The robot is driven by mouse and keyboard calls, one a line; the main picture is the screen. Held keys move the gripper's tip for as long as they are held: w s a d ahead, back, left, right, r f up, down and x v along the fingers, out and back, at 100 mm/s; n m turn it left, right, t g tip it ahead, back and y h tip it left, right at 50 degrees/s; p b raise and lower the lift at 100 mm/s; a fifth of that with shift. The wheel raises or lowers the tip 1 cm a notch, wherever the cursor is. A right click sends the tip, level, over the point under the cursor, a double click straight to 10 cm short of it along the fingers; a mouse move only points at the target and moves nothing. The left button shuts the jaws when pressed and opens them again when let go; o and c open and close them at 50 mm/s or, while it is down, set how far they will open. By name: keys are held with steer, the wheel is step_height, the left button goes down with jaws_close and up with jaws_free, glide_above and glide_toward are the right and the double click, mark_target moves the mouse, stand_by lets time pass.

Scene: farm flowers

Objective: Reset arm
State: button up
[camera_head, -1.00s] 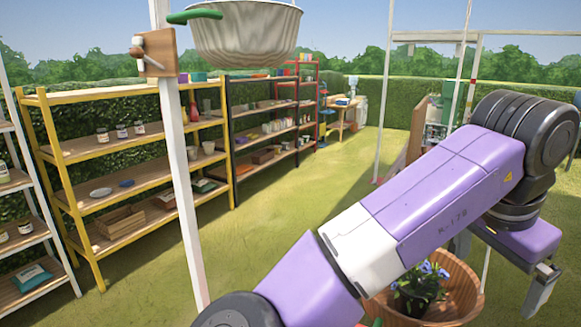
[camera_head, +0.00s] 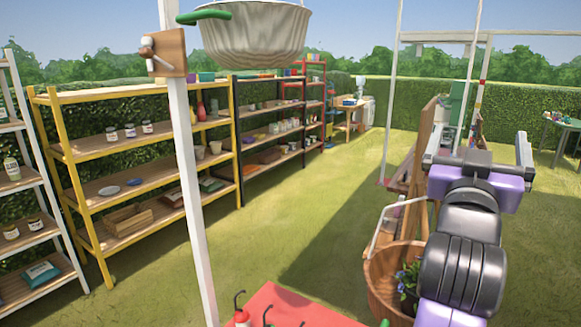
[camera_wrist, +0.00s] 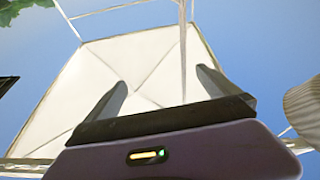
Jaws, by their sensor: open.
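My gripper (camera_head: 479,142) is at the right in the head view, at the end of my purple and black arm, which rises from the lower right. Its two fingers are spread apart with nothing between them. In the wrist view the open fingers (camera_wrist: 160,85) point up toward a white canopy panel (camera_wrist: 145,60) and blue sky. My gripper appears just above and to the right of a wooden tub (camera_head: 383,290) in the head view.
A pale basin (camera_head: 253,35) hangs at the top, beside a white post (camera_head: 187,200). A red surface (camera_head: 285,305) holding small items is at the bottom. Yellow shelves (camera_head: 130,165) and dark shelves (camera_head: 265,140) stand at left. The middle grass is open.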

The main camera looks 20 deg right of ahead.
steer(key=s+a+f+n+t+y, duration=0.3)
steer(key=a+f+n+t+y, duration=0.7)
steer(key=a+f+n+y, duration=0.55)
steer(key=s+a+f+m+g+y, duration=0.1)
steer(key=s+a+f+g, duration=0.3)
steer(key=s+f, duration=0.8)
steer(key=s+a+f+m+g+y, duration=0.1)
steer(key=s+a+f+m+g, duration=0.3)
steer(key=s+f, duration=0.8)
steer(key=s+a, duration=0.1)
steer(key=s, duration=0.3)
steer(key=shift+a+y, duration=0.3)
steer(key=shift+y, duration=0.05)
